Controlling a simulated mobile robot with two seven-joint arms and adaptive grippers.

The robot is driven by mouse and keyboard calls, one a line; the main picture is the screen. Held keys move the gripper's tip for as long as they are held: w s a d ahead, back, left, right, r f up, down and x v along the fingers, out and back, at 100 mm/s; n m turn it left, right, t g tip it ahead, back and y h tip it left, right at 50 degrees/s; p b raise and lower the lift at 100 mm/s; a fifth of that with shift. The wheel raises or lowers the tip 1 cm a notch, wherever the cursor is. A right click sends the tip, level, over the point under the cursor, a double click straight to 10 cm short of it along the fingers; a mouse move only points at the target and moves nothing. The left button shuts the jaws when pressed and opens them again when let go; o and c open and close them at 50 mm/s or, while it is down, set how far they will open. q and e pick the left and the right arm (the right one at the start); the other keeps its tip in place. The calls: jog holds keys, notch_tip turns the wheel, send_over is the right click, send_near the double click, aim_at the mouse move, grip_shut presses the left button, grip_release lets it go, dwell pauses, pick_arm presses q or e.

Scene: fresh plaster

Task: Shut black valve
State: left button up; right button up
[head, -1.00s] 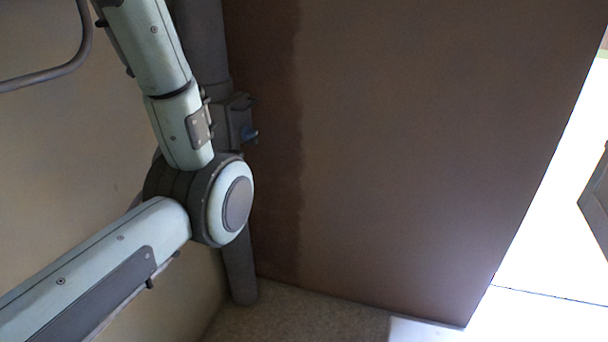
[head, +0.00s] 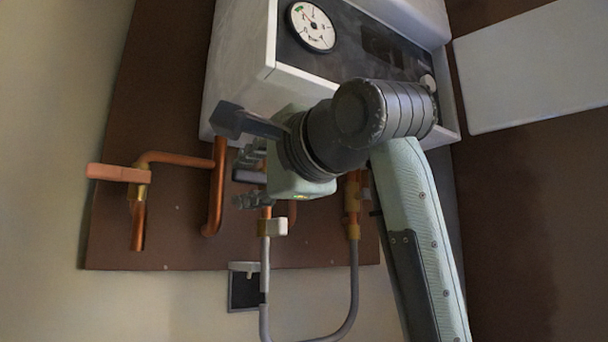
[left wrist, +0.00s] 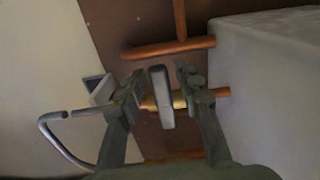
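A dark grey lever handle (head: 248,176), probably the black valve, shows between the fingers of my left gripper (head: 250,178) in the head view. In the left wrist view the handle (left wrist: 160,97) stands in front of a brass fitting on a copper pipe. The two fingers of the left gripper (left wrist: 160,88) stand apart, one on each side of the handle, with small gaps visible. My left arm hides part of the piping behind it. My right gripper is not in view.
A white boiler (head: 235,85) with a round gauge (head: 311,26) hangs above. An orange-handled valve (head: 118,173) is at left on copper piping. A pale handle (head: 272,227) sits below the gripper. A looped grey pipe (head: 352,300) and a black wall box (head: 243,291) are lower.

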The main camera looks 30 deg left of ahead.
pick_arm(q)
jog(key=v, duration=1.2)
jog(key=shift+p, duration=0.3)
